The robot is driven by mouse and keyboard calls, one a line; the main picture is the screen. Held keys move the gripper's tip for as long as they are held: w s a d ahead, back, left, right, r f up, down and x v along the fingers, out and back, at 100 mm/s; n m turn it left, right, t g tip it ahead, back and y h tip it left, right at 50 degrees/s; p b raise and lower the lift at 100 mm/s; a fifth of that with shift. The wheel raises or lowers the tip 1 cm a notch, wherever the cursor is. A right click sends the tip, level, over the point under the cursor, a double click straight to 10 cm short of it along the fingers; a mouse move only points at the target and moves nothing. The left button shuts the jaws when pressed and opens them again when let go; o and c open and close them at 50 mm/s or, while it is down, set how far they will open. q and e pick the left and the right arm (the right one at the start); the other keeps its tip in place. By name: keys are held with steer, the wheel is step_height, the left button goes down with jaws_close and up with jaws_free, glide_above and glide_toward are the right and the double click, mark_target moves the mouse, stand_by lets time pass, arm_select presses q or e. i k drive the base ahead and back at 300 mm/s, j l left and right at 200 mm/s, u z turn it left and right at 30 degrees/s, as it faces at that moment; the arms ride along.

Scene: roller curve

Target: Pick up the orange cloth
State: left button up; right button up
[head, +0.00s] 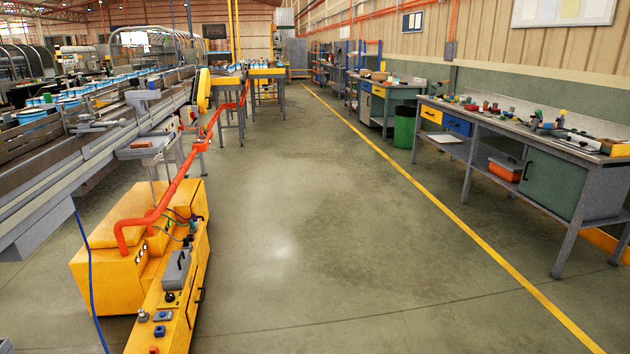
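I cannot make out an orange cloth for certain in the head view. An orange item (505,172), which looks like a bin or box, sits on the shelf under the right workbench. A small brownish-orange item (380,76) lies on the farther bench, too small to identify. Neither of my grippers is in view.
A workbench (480,122) with tools stands at right, a green bin (404,128) and another bench (395,92) behind it. A conveyor (95,135) and yellow machine (130,240) with an orange-red pipe (178,182) fill the left. The floor (300,200) between is clear.

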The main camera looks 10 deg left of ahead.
mark_target(140, 144)
steer(key=i+j+u, duration=0.15)
steer(key=i+u, duration=0.65)
steer(key=i, duration=0.2)
steer(key=i+l+u, duration=0.2)
steer(key=i+u, duration=0.25)
steer(key=i+l+u, duration=0.9)
steer(key=i+l, duration=0.7)
steer(key=i, duration=0.05)
